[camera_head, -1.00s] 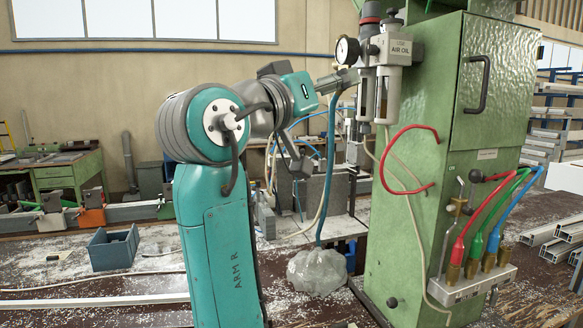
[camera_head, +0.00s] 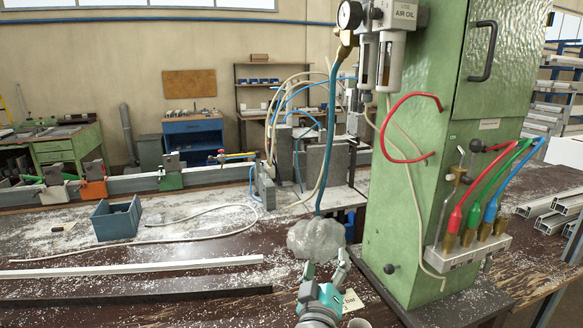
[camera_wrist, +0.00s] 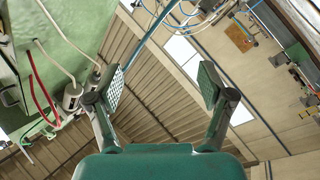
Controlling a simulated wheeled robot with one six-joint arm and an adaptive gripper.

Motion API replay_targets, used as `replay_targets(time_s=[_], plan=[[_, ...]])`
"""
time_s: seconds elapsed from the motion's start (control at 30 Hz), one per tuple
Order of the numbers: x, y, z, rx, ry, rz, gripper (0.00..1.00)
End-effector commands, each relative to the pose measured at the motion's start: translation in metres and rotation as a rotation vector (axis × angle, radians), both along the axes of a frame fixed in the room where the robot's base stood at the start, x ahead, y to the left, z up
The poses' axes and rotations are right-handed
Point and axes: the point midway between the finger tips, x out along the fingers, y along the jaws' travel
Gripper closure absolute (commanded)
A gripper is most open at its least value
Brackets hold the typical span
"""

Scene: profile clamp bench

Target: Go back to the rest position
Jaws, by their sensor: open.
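My gripper (camera_head: 326,268) is low in front of the bench, pointing up, with its two fingers apart and nothing between them. In the wrist view my gripper (camera_wrist: 162,86) is open and empty, its pads facing each other across a clear gap. In the head view a clear plastic bag (camera_head: 316,240) around the lower end of a blue hose (camera_head: 332,130) is just behind the fingertips. I cannot tell whether they touch.
A green cabinet (camera_head: 405,230) with an air-oil unit (camera_head: 393,50) and red, green and blue hoses stands at right. A blue bin (camera_head: 116,222) and a white profile (camera_head: 130,268) lie on the chip-strewn bench at left. A small white label (camera_head: 352,301) lies beside my gripper.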

Motion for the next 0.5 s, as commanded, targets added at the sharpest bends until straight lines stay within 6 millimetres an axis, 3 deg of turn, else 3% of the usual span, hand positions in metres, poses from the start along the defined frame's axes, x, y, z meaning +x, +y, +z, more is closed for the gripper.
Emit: replay_targets(time_s=[0.03, 0.2, 0.5], plan=[[-0.009, -0.006, -0.023, -0.003, 0.022, 0.016, 0.19], [-0.042, -0.019, -0.084, 0.012, 0.071, 0.081, 0.19], [-0.119, -0.042, -0.172, 0.075, 0.155, 0.176, 0.19]])
